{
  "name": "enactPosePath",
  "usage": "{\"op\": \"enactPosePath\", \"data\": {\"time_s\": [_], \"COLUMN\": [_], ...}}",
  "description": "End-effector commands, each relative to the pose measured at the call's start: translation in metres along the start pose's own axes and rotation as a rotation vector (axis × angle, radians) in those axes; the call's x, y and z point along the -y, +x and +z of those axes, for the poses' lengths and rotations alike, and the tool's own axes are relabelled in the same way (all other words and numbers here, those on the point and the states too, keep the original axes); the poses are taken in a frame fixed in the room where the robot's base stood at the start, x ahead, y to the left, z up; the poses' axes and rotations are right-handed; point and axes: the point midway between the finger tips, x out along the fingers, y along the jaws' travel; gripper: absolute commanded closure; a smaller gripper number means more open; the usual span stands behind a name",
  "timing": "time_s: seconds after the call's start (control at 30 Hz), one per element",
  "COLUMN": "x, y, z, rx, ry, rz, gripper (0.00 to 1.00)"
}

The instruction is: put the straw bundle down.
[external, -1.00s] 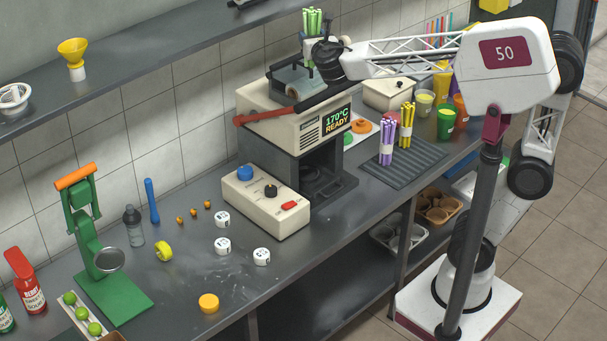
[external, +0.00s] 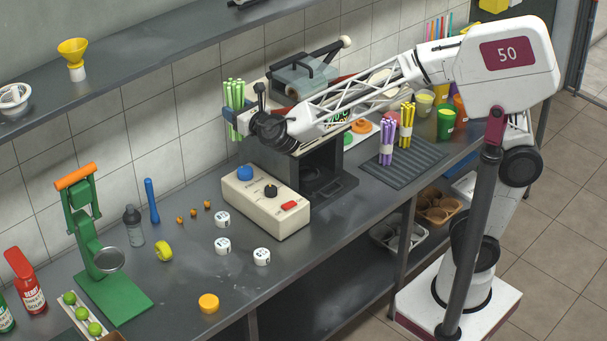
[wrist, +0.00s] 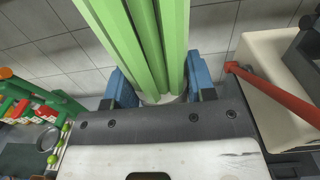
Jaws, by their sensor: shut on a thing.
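My gripper (external: 243,122) is shut on the green straw bundle (external: 234,102) and holds it upright in the air, at the left side of the sealing machine in the external view. In the wrist view the green straws (wrist: 142,40) stand between the two blue fingers of my gripper (wrist: 160,88), with a pale band low on the bundle. A purple straw bundle (external: 386,145) and a yellow straw bundle (external: 407,122) stand upright on the dark ridged mat (external: 375,172), to the right of the machine.
The sealing machine (external: 345,140) is partly behind my arm; its red lever shows in the wrist view (wrist: 275,97). A cream control box (external: 265,202) stands in front. A green press (external: 95,250), white lidded pots (external: 223,246) and a bottle (external: 134,226) are further left. The mat's front has bare room.

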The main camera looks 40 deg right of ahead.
Motion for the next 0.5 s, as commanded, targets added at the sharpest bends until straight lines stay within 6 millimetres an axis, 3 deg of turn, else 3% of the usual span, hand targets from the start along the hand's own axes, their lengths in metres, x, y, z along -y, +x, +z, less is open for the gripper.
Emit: {"op": "enactPosePath", "data": {"time_s": [0.1,0.5], "x": [-0.032,-0.123], "y": [-0.002,-0.025], "z": [-0.037,-0.159], "rx": [-0.003,-0.002], "ry": [-0.004,-0.003], "rz": [0.044,0.182], "gripper": [0.78,0.78]}}
